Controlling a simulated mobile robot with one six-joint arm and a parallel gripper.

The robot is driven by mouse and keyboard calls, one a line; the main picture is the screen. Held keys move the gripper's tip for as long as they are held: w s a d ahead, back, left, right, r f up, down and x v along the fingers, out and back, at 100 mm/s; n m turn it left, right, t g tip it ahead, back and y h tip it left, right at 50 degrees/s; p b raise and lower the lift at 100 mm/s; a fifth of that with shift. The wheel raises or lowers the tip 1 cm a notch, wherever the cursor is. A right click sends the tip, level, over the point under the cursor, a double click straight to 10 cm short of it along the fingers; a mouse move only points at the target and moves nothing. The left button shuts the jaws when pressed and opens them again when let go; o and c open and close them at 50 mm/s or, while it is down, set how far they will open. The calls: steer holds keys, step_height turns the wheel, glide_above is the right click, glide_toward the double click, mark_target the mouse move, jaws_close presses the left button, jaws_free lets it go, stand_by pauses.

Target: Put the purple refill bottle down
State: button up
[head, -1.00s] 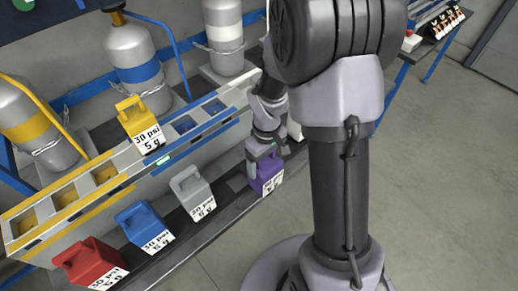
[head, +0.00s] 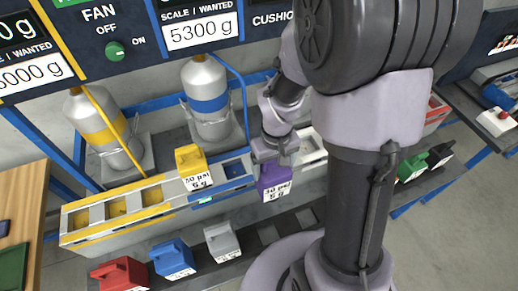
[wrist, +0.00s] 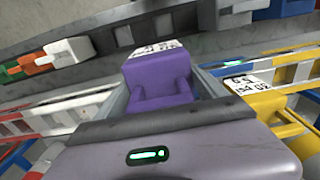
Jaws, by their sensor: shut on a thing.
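The purple refill bottle (head: 273,181) has a white label on its front. My gripper (head: 271,163) is shut on the bottle's upper part from above. The bottle hangs above the dark lower shelf (head: 268,234), in front of the slotted rack (head: 140,222), beside its blue section. In the wrist view the purple bottle (wrist: 160,72) sits between the two grey fingers, and its label faces the far side. The bottle's top is partly hidden by my gripper in the head view.
A yellow bottle (head: 191,166) stands on the rack to the left. Red (head: 118,272), blue (head: 172,257) and grey (head: 221,240) bottles stand on the lower shelf. Dark green and black bottles (head: 425,161) stand at the right. Gas cylinders (head: 207,100) stand behind the rack.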

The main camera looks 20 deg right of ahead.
steer(key=w+d+f, duration=0.2)
steer(key=w, duration=0.5)
steer(key=w+d+f, duration=0.3)
steer(key=w, duration=0.5)
steer(key=shift+b, duration=0.35)
steer(key=shift+f, duration=0.1)
steer(key=o, duration=2)
